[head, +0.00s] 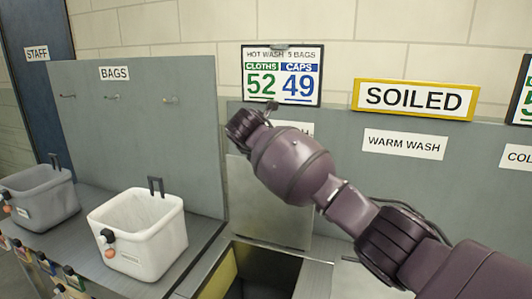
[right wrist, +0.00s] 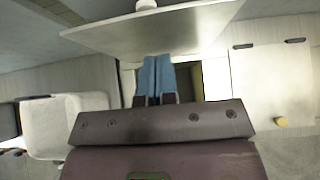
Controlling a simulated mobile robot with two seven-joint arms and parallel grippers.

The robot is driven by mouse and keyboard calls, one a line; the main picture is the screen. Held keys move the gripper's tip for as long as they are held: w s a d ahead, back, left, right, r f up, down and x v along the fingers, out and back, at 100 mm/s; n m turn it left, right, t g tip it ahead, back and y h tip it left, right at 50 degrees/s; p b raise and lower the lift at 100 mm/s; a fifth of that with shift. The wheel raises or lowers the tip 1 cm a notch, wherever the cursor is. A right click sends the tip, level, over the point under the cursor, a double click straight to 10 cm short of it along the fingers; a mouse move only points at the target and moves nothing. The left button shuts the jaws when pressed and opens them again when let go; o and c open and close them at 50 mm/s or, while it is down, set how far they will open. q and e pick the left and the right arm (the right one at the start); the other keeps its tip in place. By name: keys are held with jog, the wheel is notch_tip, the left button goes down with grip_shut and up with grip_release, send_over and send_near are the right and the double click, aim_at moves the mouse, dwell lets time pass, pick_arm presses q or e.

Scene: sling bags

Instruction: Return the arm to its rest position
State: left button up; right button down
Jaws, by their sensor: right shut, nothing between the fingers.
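My right arm comes in from the lower right in the head view and reaches up and left, in front of the grey back panel. Its fingers cannot be made out there. In the right wrist view my right gripper (right wrist: 155,62) shows blue fingers pressed together, with nothing between them. The fingers lie in front of a pale flat panel with a white knob at the top edge and a dark opening behind. My left arm and gripper are not in view.
A raised lid (head: 265,205) stands behind an open dark hatch (head: 265,272) below my arm. A white bin (head: 140,235) and a grey bin (head: 40,200) stand on the left counter. A yellow-framed SOILED sign (head: 415,99) and a number board (head: 282,75) are behind.

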jog(key=s+d+f+m+g+y, duration=0.1)
jog(key=s+d+f+m, duration=0.35)
jog(key=s+f, duration=0.35)
jog(key=s+d+f+m+g+y, duration=0.15)
jog(key=s+d+f+m, duration=0.35)
jog(key=f, duration=0.6)
jog(key=s+d+f+m+g+y, duration=0.1)
jog(key=s+d+f+m+g, duration=0.15)
jog(key=s+f+m, duration=0.5)
jog(key=s+d+f+m, duration=0.2)
jog(key=s+d+m, duration=0.35)
jog(key=s, duration=0.55)
jog(key=s+d+f+m+g+h, duration=0.1)
jog(key=s+d+m, duration=0.45)
jog(key=s, duration=0.45)
jog(key=s+d+f+m, duration=0.2)
jog(key=s+d+m, duration=0.3)
jog(key=s, duration=0.6)
jog(key=w+f+t, duration=0.3)
jog(key=f+t, duration=0.1)
jog(key=f, duration=0.1)
jog(key=w+d+f+n+t+b, duration=0.1)
jog(key=w+f+t, duration=0.2)
jog(key=f, duration=0.3)
jog(key=shift+w+d+f+n+t, duration=0.15)
jog(key=shift+w+d+n+t, duration=0.2)
jog(key=shift+w, duration=0.2)
jog(key=shift+y, duration=0.25)
